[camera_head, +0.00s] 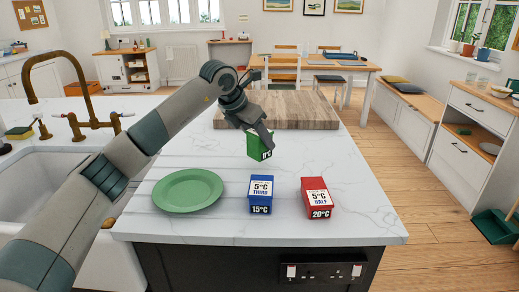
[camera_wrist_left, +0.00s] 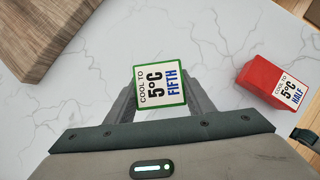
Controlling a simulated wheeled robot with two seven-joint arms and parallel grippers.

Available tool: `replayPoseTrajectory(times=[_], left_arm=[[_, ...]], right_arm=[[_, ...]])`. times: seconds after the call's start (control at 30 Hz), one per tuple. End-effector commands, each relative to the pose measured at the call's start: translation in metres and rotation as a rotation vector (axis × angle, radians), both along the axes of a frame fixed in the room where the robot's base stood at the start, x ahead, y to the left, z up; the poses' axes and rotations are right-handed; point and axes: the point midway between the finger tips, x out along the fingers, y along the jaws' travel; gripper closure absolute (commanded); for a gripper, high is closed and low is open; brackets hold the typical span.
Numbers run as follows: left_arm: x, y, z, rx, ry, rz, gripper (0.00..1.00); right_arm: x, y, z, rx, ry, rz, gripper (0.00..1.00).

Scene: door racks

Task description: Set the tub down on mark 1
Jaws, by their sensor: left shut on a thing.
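My left gripper (camera_head: 266,135) is shut on a small green tub (camera_head: 258,150) over the white marble worktop, near the front edge of the wooden board. In the left wrist view the tub's lid (camera_wrist_left: 160,87) sits between the two fingers; its label reads "Cool to 5°C fifth". I cannot tell whether its base touches the worktop. A blue tub (camera_head: 261,196), labelled 5°C third and 15°C, and a red tub (camera_head: 318,198), labelled 5°C half and 20°C, stand nearer the front. The red tub also shows in the left wrist view (camera_wrist_left: 270,82). I make out no numbered mark.
A green plate (camera_head: 188,190) lies left of the blue tub. A thick wooden board (camera_head: 290,112) covers the back of the worktop (camera_head: 365,205). A sink (camera_head: 50,165) with a brass tap (camera_head: 85,124) is at left. The worktop right of the red tub is clear.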

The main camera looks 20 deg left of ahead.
Motion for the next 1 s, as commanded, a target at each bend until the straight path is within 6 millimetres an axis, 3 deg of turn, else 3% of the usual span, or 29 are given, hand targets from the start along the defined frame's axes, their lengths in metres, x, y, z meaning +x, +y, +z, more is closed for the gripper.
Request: replayPoseTrajectory(times=[0.23,0.6,1.0], left_arm=[[0.000,0.000,-0.002,0.000,-0.001,0.000,0.83],[0.000,-0.001,-0.038,-0.001,0.000,-0.001,0.83],[0.000,-0.001,-0.042,-0.001,-0.002,0.000,0.83]], right_arm=[[0.000,0.000,0.001,0.000,-0.001,0.000,0.69],[-0.008,-0.003,-0.014,-0.001,-0.001,0.000,0.69],[-0.002,-0.002,-0.015,-0.001,-0.007,0.000,0.69]])
